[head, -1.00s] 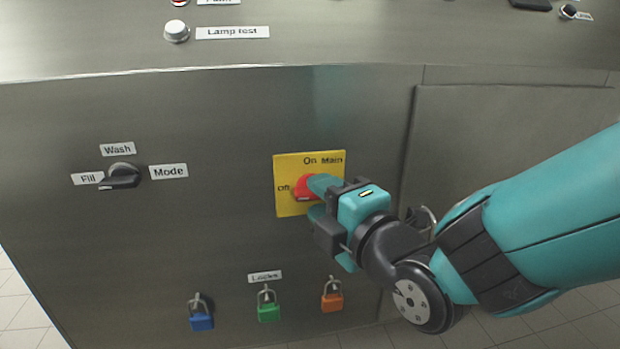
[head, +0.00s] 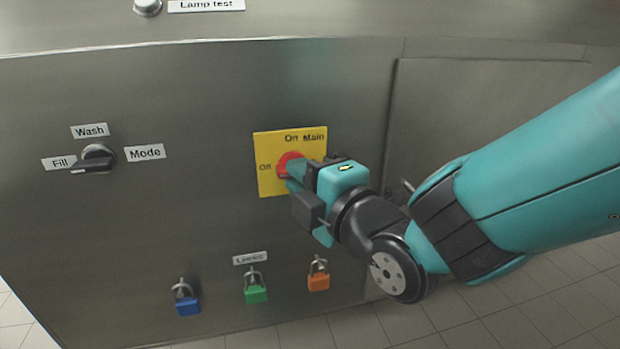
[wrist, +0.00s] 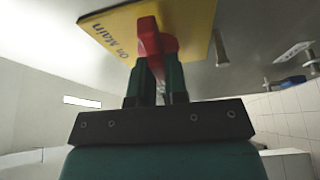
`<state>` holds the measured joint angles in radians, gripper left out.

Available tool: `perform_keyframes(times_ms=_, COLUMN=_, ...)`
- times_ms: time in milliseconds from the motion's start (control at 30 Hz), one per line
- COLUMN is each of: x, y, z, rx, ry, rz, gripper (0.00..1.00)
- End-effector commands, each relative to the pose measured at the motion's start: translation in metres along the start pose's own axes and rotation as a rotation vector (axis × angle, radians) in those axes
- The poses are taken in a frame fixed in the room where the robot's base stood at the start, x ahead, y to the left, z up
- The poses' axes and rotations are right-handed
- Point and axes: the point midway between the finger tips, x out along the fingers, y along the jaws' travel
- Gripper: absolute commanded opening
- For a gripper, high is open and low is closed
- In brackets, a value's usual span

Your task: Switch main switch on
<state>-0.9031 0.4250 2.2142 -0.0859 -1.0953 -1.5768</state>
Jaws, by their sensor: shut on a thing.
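The main switch is a red rotary knob (head: 289,162) on a yellow plate (head: 264,182) marked On, Off and Main, on the machine's steel front. In the wrist view the knob (wrist: 150,38) shows between my fingertips, with the yellow plate (wrist: 196,22) behind it. My gripper (head: 292,176) is shut on the red knob. Its fingers hide part of the knob in the head view. In the wrist view the knob's grip lies in line with my fingers, and the On Main lettering is beside it.
A black mode selector (head: 96,158) with Wash and Fill labels is at the left. Below the plate hang a blue padlock (head: 187,305), a green padlock (head: 256,294) and an orange padlock (head: 318,281).

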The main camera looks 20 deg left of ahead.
Motion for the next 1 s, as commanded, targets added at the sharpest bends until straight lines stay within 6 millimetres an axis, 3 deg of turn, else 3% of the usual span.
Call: perform_keyframes(times_ms=1000, x=-0.001, y=-0.019, z=-0.001, rx=0.836, ry=-0.001, rz=0.353, gripper=0.00)
